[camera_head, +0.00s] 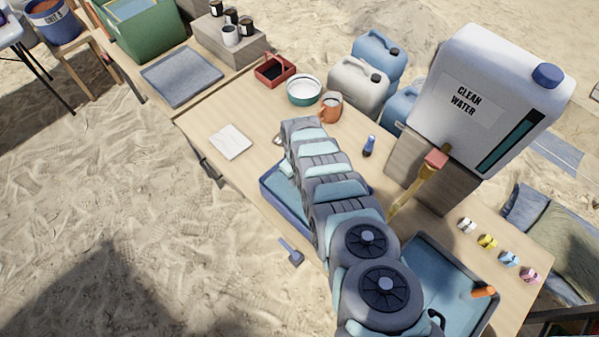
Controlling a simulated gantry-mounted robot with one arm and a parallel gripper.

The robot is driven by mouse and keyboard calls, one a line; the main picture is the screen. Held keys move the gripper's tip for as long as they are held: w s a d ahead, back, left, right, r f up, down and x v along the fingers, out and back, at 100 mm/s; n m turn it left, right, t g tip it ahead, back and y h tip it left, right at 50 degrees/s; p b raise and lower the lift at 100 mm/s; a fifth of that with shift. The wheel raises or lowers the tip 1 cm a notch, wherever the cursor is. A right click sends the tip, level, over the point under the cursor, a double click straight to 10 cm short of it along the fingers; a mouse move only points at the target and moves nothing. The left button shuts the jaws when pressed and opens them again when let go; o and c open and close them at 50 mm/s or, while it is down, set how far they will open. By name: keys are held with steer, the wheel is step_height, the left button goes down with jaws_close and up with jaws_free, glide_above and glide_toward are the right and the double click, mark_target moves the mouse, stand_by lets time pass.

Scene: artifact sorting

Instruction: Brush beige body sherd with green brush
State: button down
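My arm runs from the bottom of the view up over the table, and my gripper's fingers do not show behind it. I cannot make out a green brush. I cannot identify a beige body sherd for sure; a small tan piece (277,140) shows at the left of the arm's far end, partly hidden. A blue-rimmed tray (268,192) lies under the arm, mostly covered by it. A second tray (440,252) with a light blue bottom lies at the lower right, with an orange-handled item (484,291) at its right edge.
A large water container (485,95) stands on a block at right, with a tap (430,165). An orange mug (331,107), bowl (304,90) and red box (274,70) stand at the back. A white sheet (230,141) lies left. A blue bottle-like item (369,146) stands mid-table.

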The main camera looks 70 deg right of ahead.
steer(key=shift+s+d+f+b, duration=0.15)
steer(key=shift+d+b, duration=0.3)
steer(key=shift+b, duration=0.1)
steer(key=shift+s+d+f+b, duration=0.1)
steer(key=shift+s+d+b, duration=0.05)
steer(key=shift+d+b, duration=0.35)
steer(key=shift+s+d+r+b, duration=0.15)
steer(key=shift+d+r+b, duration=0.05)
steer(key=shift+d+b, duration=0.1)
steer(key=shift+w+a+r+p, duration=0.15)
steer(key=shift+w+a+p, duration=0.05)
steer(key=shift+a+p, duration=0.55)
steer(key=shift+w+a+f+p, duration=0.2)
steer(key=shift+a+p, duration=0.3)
steer(key=shift+p, duration=0.15)
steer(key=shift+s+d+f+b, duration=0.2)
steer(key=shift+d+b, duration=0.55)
steer(key=shift+b, duration=0.25)
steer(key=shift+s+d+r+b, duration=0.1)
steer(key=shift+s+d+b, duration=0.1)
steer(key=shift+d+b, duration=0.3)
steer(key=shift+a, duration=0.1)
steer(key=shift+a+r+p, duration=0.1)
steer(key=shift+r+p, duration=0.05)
steer(key=shift+p, duration=0.25)
